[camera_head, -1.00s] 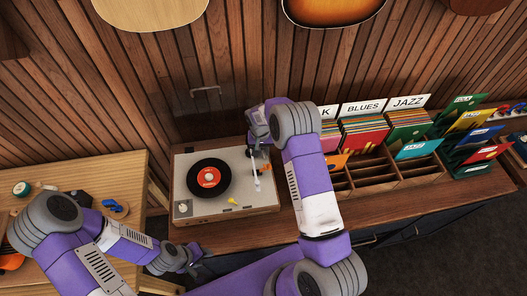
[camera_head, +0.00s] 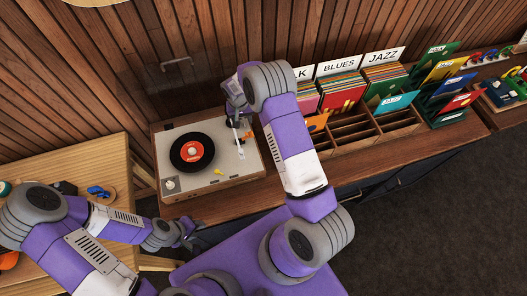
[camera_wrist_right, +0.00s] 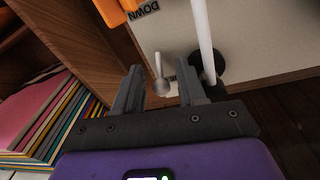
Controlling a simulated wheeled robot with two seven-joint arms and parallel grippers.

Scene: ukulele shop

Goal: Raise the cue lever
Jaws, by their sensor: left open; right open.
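The turntable (camera_head: 172,131) sits on the wooden counter with a black record on its platter. In the head view my right gripper (camera_head: 237,112) is over the turntable's back right corner, and the lever is too small to make out. My left gripper (camera_head: 188,236) is open and empty, in front of the counter.
The white tonearm (camera_wrist_right: 203,28) runs close beside my right gripper's right finger. A wooden record bin (camera_head: 352,143) stands right of the turntable. A light wooden table (camera_head: 102,152) is at the left. Dark floor is free at the lower right.

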